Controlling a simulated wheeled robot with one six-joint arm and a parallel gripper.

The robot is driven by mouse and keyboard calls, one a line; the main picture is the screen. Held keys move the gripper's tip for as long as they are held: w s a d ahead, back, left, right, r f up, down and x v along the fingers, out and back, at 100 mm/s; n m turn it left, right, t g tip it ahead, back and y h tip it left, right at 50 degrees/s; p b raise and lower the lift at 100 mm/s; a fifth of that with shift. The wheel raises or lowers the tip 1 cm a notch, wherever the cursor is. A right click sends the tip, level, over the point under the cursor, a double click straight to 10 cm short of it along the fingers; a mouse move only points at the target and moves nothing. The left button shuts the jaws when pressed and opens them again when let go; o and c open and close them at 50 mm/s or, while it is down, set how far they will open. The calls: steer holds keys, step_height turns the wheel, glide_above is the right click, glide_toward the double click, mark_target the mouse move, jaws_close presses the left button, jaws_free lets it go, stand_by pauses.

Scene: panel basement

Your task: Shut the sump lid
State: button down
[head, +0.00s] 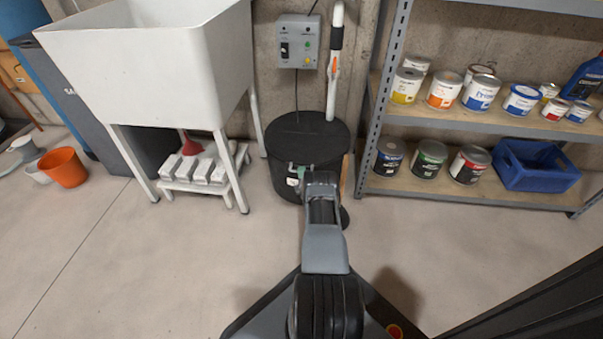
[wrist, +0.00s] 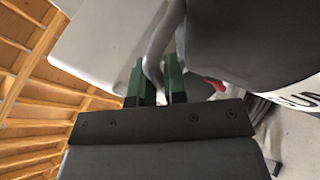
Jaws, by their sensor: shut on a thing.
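The black sump lid (head: 307,132) lies across the top of the round black sump basin (head: 284,184), between the white sink and the shelf. It looks flat or nearly flat; I cannot tell whether its rim is fully seated. In the wrist view, the green fingers of my gripper (wrist: 156,84) are shut on a grey bar handle (wrist: 156,62). A dark rounded surface (wrist: 240,38) fills the upper right there. My arm hides part of the basin's front in the head view.
A white sink (head: 150,60) stands left, with a small white rack (head: 205,172) beneath. A metal shelf (head: 470,190) with paint cans stands right. A control box (head: 297,42) and white pipe (head: 335,70) are behind. The floor (head: 150,270) at front left is clear.

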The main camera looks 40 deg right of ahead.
steer(key=shift+w, duration=0.15)
steer(key=c, duration=1.2)
jaws_free()
steer(key=shift+f, duration=0.1)
